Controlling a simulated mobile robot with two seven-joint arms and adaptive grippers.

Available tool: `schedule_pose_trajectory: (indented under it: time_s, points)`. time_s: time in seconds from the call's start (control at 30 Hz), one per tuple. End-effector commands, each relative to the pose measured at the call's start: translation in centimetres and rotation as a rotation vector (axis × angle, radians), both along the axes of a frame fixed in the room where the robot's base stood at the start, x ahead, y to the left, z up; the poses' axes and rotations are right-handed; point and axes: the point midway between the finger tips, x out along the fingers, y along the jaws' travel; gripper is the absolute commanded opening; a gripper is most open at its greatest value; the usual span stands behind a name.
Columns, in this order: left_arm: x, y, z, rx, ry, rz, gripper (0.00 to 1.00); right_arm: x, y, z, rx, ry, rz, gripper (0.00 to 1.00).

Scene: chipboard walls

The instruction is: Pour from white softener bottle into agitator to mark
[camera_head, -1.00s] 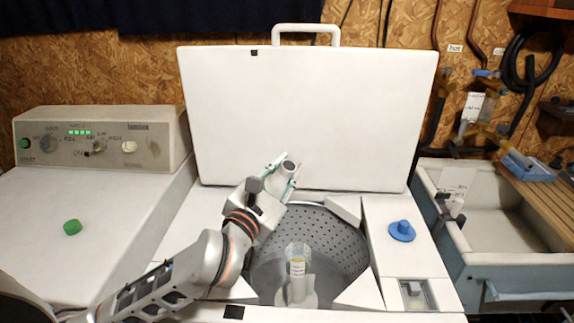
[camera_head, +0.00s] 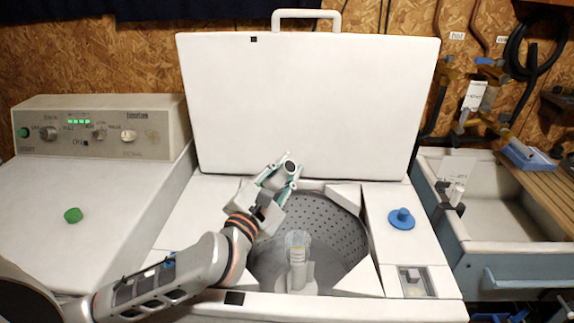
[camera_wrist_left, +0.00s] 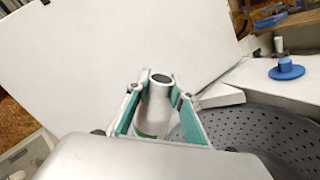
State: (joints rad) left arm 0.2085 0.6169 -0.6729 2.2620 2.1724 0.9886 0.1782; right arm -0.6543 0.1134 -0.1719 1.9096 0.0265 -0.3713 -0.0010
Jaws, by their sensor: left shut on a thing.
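My left gripper (camera_head: 277,177) is shut on the white softener bottle (camera_head: 288,168), above the rear left of the open washer tub (camera_head: 318,214). In the left wrist view the bottle (camera_wrist_left: 158,98) stands between the teal-lined fingers (camera_wrist_left: 157,88), its dark open mouth facing up, with a slight tilt. A bit of green shows low on it. The agitator (camera_head: 298,272) rises in the middle of the tub with a clear cup-like top (camera_head: 297,240); the bottle is apart from it, up and left. I cannot make out the mark in it. My right gripper is not in view.
The raised white lid (camera_head: 308,105) stands behind the tub. A blue cap (camera_head: 401,218) sits on the right of the washer top, also in the left wrist view (camera_wrist_left: 286,68). A sink (camera_head: 500,215) is at right.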

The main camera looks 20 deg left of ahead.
Motion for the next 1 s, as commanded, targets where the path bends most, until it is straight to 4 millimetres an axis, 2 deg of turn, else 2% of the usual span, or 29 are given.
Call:
schedule_pose_trajectory:
  time_s: [0.2,0.6,1.0]
  points:
    - [0.0,0.0,0.1,0.013,-0.006,0.000,0.00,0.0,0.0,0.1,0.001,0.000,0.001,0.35]
    - [-0.2,-0.8,-2.2,0.235,-0.061,0.000,0.00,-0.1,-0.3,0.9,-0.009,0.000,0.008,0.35]
    - [-0.2,-0.9,-2.7,0.276,-0.070,0.001,0.00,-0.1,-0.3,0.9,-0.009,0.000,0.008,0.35]
